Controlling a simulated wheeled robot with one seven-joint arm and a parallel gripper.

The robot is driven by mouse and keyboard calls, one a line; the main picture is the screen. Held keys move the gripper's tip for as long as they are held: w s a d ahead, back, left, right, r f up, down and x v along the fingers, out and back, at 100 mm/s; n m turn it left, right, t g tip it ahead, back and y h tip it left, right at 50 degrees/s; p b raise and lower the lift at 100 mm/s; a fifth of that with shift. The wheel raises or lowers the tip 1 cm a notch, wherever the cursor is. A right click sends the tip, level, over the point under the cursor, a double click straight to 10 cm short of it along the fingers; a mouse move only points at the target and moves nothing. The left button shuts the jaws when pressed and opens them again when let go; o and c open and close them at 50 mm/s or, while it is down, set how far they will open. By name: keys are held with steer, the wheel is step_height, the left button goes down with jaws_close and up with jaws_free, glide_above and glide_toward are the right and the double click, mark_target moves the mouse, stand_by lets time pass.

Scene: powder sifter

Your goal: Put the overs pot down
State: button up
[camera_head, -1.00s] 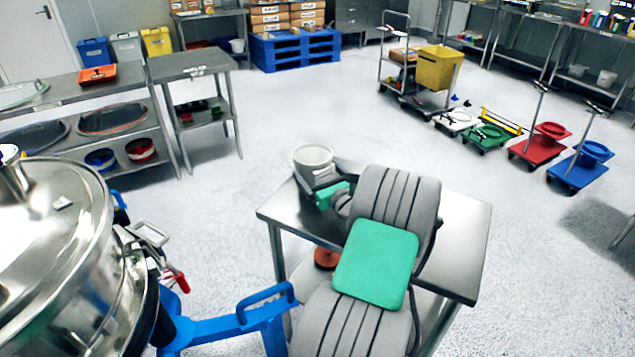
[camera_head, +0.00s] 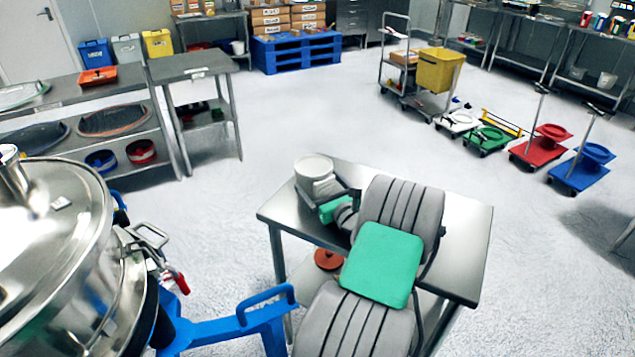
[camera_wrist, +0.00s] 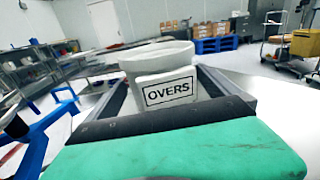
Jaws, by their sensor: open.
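The overs pot (camera_head: 314,168) is a pale grey-white tub at the back left corner of the steel table (camera_head: 462,240). It looks upright and appears to rest on the tabletop, though my arm hides part of its base. In the wrist view the pot (camera_wrist: 160,62) faces me with its black-framed OVERS label. My gripper (camera_head: 326,192) is open, with one dark finger on each side of the pot. The gripper's fingers also show in the wrist view (camera_wrist: 163,82). I cannot tell whether either finger touches the pot.
A large steel sifter vessel (camera_head: 50,255) with a blue frame (camera_head: 225,328) stands at the left. A red-brown round item (camera_head: 328,259) lies on the table's lower shelf. The right part of the tabletop is bare. Floor behind the table is clear.

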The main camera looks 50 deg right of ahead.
steer(key=v, duration=1)
steer(key=shift+s+a, duration=0.15)
steer(key=shift+s, duration=0.15)
steer(key=shift+w+r, duration=0.1)
